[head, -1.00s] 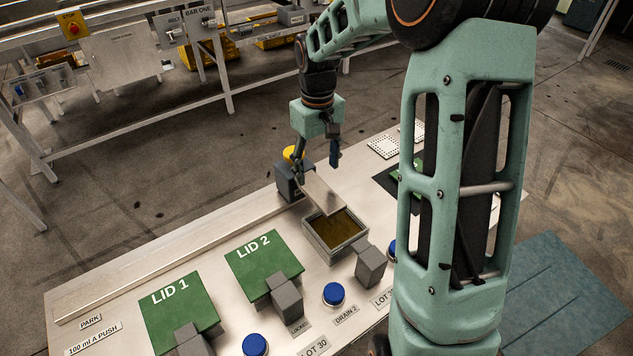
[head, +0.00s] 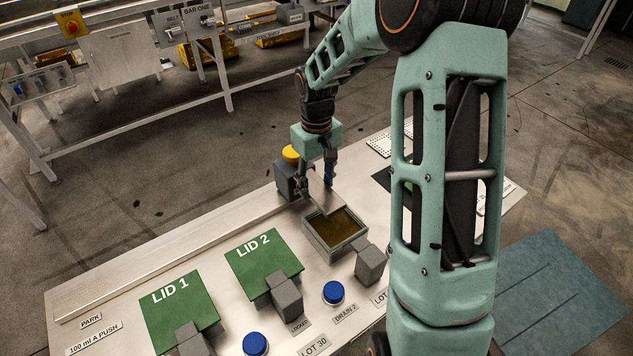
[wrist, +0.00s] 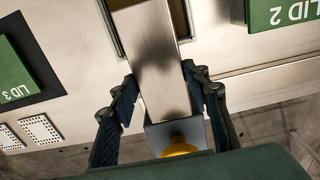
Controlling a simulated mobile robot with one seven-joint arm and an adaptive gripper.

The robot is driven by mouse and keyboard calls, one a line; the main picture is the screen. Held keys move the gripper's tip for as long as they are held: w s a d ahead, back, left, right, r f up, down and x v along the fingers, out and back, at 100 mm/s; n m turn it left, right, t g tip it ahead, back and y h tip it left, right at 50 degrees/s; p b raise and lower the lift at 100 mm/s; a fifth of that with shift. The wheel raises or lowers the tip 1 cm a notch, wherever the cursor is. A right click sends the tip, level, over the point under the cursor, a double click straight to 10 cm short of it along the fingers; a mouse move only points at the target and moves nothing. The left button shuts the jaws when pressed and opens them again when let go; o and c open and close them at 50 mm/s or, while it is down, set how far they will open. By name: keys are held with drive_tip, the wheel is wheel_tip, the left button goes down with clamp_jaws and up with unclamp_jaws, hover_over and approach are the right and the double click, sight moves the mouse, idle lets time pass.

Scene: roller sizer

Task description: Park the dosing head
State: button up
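The dosing head is a grey block with a yellow button (head: 291,154) and a flat metal arm (head: 325,196). It stands at the bench's back edge, and its metal arm reaches over an open tank (head: 334,253) of brown liquid. In the wrist view the metal arm (wrist: 158,70) runs up the middle, with the yellow button (wrist: 180,148) below. My gripper (head: 315,185) is over the metal arm, its open fingers on either side. It also shows in the wrist view (wrist: 160,85); small gaps seem to remain, but contact is hard to tell.
Green LID 1 (head: 178,303) and LID 2 (head: 262,258) lie left of the tank with grey blocks at their front edges. Blue buttons (head: 333,292) line the front. The PARK label (head: 91,321) is at the far left, beside a raised back rail (head: 170,254). Bench between is clear.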

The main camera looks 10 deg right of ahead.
clamp_jaws()
drive_tip(key=s+a+b, duration=0.1)
drive_tip(key=s+a, duration=0.6)
drive_tip(key=a, duration=1.1)
drive_tip(key=s+a+b, duration=0.1)
drive_tip(key=s+a, duration=0.7)
drive_tip(key=a, duration=1.1)
drive_tip(key=s+a+b, duration=0.1)
drive_tip(key=s+a, duration=0.7)
drive_tip(key=a, duration=1.1)
